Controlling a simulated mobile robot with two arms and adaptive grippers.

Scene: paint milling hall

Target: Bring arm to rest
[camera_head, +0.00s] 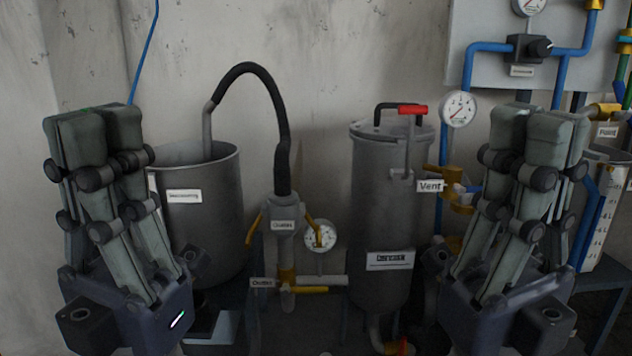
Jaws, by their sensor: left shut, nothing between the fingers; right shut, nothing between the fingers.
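My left gripper (95,128) is raised at the left, its fingers pointing up and closed together with nothing between them. It stands in front of the left edge of an open grey metal vessel (210,225). My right gripper (538,128) is raised in the same way at the right, fingers together and empty. It is in front of the blue piping, to the right of a lidded grey tank (385,215). Neither gripper appears to touch anything. Most of both arms is out of view below the grippers.
A black hose (279,110) arches from the vessel to a valve assembly (284,225) with a gauge (320,236). The tank has a red-handled lid valve (411,110) and a vent label (430,186). Blue pipes (468,75) and another gauge (458,109) are at the right.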

